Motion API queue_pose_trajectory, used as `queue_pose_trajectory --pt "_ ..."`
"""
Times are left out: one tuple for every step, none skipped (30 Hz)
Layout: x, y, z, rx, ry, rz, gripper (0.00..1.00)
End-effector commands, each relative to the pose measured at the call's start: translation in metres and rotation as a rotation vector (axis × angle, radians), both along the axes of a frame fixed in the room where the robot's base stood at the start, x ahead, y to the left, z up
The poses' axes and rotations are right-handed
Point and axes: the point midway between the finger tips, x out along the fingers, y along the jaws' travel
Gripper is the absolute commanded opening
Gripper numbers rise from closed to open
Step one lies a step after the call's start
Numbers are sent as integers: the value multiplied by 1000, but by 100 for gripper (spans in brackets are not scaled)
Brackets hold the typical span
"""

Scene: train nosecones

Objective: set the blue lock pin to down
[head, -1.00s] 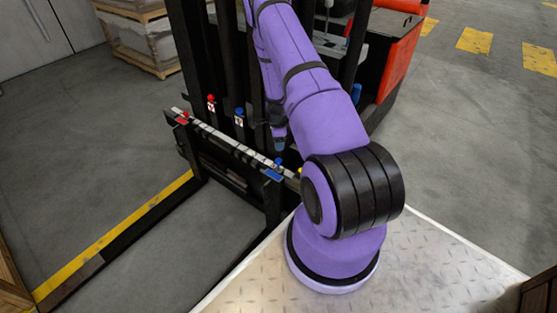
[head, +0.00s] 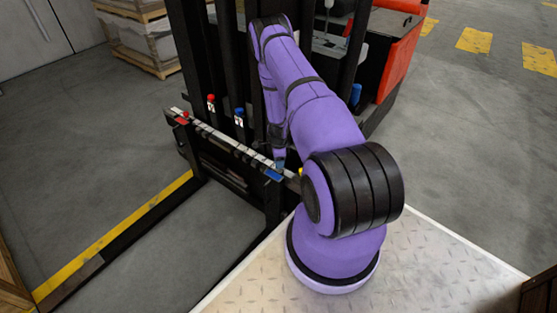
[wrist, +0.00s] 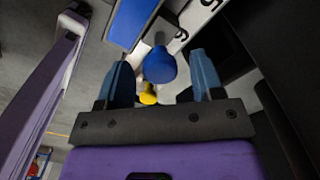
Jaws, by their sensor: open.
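A blue lock pin with a rounded knob (wrist: 159,66) stands beside a blue plate (wrist: 131,22) on the fork carriage bar. In the wrist view my gripper (wrist: 160,60) is open, with one light-blue finger on each side of the knob and visible gaps between them. In the head view my gripper (head: 279,163) is at the near right end of the bar, just above the blue plate (head: 273,175), and covers most of the pin there. I cannot tell the pin's height setting.
A red pin (head: 184,116) is at the bar's far left end. Red (head: 211,99) and blue (head: 239,112) knobs with white labels stand behind the bar, near dark mast uprights (head: 188,50).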

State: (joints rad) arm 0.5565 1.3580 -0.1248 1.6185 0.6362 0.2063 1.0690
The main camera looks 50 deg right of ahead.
Motion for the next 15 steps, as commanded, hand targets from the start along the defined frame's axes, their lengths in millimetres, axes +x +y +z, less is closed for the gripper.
queue_pose_trajectory --pt "0 0 0 0 0 0 61" --pt "0 0 0 0 0 0 61" --pt "0 0 0 0 0 0 61" --pt "0 0 0 0 0 0 61" --pt "0 0 0 0 0 0 61" --pt "0 0 0 0 0 0 56" --pt "0 0 0 0 0 0 49" --pt "0 0 0 0 0 0 42" --pt "0 0 0 0 0 0 33" --pt "0 0 0 0 0 0 26" --pt "0 0 0 0 0 0 19" --pt "0 0 0 0 0 0 10" --pt "0 0 0 0 0 0 3" --pt "0 0 0 0 0 0 0" --pt "0 0 0 0 0 0 0"
